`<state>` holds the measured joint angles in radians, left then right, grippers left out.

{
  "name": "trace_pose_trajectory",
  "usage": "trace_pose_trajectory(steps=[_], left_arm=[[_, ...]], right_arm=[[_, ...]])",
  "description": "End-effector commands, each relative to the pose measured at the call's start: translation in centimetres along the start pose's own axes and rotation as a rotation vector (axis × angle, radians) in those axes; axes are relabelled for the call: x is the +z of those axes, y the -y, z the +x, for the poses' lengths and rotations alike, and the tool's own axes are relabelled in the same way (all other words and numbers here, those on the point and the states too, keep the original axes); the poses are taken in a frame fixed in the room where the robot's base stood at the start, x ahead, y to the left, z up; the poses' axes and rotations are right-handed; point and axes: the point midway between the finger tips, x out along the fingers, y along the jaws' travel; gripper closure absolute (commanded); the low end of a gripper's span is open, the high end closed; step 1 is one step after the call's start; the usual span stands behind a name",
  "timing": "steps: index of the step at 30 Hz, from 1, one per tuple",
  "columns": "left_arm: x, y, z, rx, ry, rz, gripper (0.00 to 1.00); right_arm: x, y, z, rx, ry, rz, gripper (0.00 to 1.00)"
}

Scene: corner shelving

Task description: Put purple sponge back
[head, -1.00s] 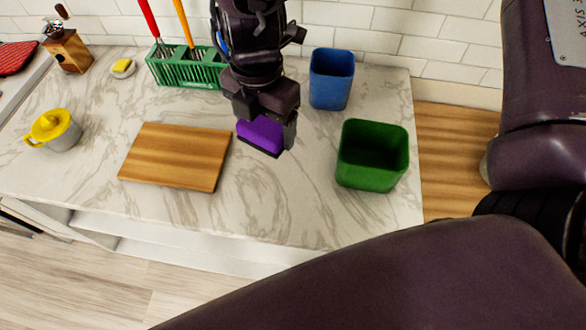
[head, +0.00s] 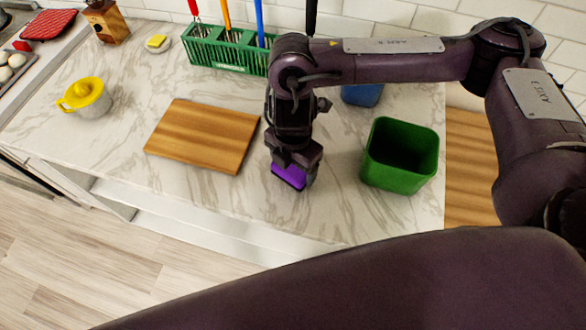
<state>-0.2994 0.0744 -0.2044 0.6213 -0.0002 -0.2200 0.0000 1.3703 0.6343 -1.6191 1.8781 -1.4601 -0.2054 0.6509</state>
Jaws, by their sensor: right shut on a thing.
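The purple sponge (head: 289,177) is in the head view, held in my right gripper (head: 292,174), which points down over the front part of the marble counter (head: 215,198). The gripper is shut on the sponge, and its fingers hide part of it. I cannot tell whether the sponge touches the counter or hangs just above it. It is between the wooden board and the green bin. My left gripper is not in view.
A wooden cutting board (head: 203,135) lies left of the gripper and a green bin (head: 400,156) stands right. A blue bin (head: 362,95) is partly hidden by my arm. A green rack (head: 222,50) with utensils, a yellow sponge (head: 158,43) and a yellow-topped juicer (head: 86,97) stand farther left.

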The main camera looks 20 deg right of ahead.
Motion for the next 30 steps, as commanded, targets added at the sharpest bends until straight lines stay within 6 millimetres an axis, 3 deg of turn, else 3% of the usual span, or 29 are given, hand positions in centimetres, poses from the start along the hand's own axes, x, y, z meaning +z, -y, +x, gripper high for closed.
trace_pose_trajectory(steps=[4,17,18,23,30], left_arm=[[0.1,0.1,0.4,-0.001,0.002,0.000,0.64],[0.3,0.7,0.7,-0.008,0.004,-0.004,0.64],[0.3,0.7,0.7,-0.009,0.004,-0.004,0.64],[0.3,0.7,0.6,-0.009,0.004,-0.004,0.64],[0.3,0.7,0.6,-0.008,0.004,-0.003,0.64]], right_arm=[[-0.1,0.1,2.1,-0.003,-0.003,0.001,0.45],[-0.1,0.0,2.8,-0.001,-0.001,0.001,0.45],[-0.1,0.0,2.8,-0.001,-0.001,0.001,0.22],[0.0,0.0,2.7,-0.001,-0.001,0.001,0.02],[0.0,0.0,2.7,0.000,-0.001,0.000,0.02]])
